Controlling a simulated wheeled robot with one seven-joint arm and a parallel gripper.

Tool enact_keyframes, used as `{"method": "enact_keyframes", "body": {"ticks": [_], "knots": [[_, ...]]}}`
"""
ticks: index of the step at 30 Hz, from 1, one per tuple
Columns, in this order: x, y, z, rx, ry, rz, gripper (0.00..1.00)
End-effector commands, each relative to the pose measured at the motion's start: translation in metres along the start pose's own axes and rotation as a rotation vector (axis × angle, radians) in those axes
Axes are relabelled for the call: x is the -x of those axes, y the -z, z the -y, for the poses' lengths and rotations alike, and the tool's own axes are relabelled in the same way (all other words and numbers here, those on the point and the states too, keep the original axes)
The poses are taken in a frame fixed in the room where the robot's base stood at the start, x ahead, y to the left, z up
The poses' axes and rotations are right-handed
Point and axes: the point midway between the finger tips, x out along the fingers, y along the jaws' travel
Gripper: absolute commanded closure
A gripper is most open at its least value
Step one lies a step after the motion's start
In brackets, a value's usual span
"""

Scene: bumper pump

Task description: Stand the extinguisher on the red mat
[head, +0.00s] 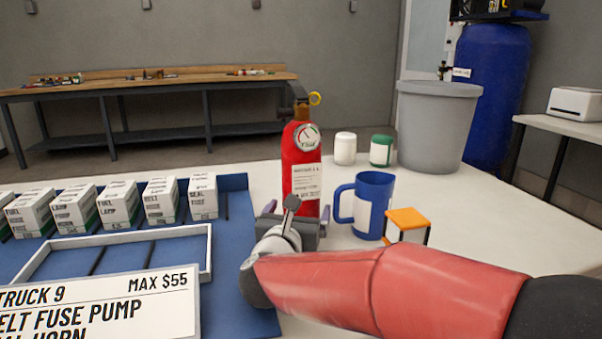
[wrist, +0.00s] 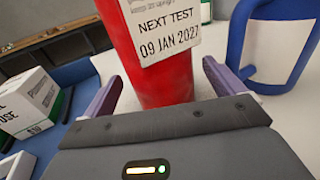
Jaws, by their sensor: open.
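The red fire extinguisher (head: 297,158) stands upright on the white table, with a dark handle, a yellow ring and a round gauge at its top. In the wrist view its lower body (wrist: 161,82) carries a label reading "NEXT TEST 09 JAN 2027". My gripper (head: 297,211) is open in front of it, low on its body. The two purple-grey fingers (wrist: 160,76) lie to its left and right, with visible gaps. The extinguisher's base is hidden by my gripper in the head view. I see no red mat in either view.
A blue mug (head: 375,205) stands close right of the extinguisher, beside an orange-topped box (head: 408,221). White (head: 345,148) and green (head: 381,151) containers and a grey bin (head: 435,130) are behind. Left are several part boxes (head: 160,202), a white tray (head: 209,250) and an order sign (head: 100,310).

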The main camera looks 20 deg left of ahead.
Motion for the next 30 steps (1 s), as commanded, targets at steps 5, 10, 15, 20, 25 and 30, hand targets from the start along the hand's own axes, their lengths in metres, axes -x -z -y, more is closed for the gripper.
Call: {"method": "enact_keyframes", "body": {"ticks": [5,10,15,20,25,30], "knots": [[-0.025,-0.001,0.000,-0.001,0.001,-0.001,0.06],[-0.030,-0.001,0.000,0.000,0.000,0.001,0.06],[-0.029,-0.001,0.000,0.000,0.000,0.001,0.10],[-0.029,-0.001,0.000,0.000,0.000,0.001,0.31],[-0.029,-0.001,0.000,0.000,0.000,0.001,0.53],[-0.029,-0.001,0.000,0.000,0.000,0.001,0.75]]}}
